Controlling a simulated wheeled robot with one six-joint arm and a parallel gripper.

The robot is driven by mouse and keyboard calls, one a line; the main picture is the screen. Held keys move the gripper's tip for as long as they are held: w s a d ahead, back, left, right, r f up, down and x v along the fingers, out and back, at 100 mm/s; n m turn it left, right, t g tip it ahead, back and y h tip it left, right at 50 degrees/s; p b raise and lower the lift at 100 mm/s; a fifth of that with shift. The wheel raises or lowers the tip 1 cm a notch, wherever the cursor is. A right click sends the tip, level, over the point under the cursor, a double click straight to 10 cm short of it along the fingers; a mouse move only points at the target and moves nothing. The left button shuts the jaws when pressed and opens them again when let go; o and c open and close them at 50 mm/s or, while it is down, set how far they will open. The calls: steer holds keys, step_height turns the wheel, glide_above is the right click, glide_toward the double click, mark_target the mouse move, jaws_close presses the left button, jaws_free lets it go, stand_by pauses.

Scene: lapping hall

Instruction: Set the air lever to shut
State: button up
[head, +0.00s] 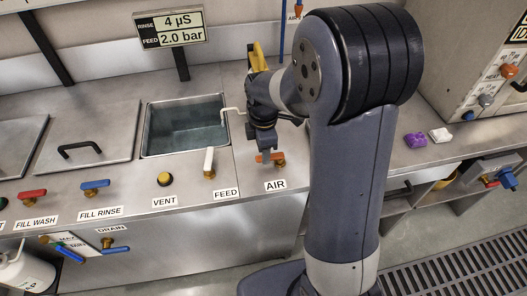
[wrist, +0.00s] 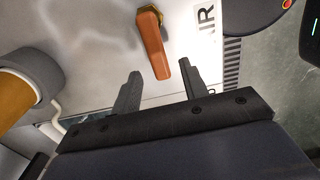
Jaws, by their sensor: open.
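The air lever (head: 271,157) is orange on a brass fitting, on the steel counter above the label AIR (head: 275,185). In the head view its handle lies crosswise, and my gripper (head: 264,148) is just behind and above it, partly covering that area. In the wrist view the orange lever (wrist: 153,45) points toward my gripper (wrist: 158,68). My gripper is open. The lever's free end lies near the gap between the two fingertips. I cannot tell whether a finger touches it.
A white feed lever (head: 209,161) stands upright left of the air lever. A water-filled sink (head: 185,126) lies behind. A purple item (head: 415,140) and a white one (head: 441,135) lie right.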

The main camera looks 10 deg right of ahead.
step_height(320, 180, up, 9)
stand_by(0.3)
steer(key=shift+f, duration=0.1)
step_height(320, 180, down, 11)
steer(key=shift+r, duration=0.1)
steer(key=shift+w, duration=0.1)
stand_by(0.3)
stand_by(0.5)
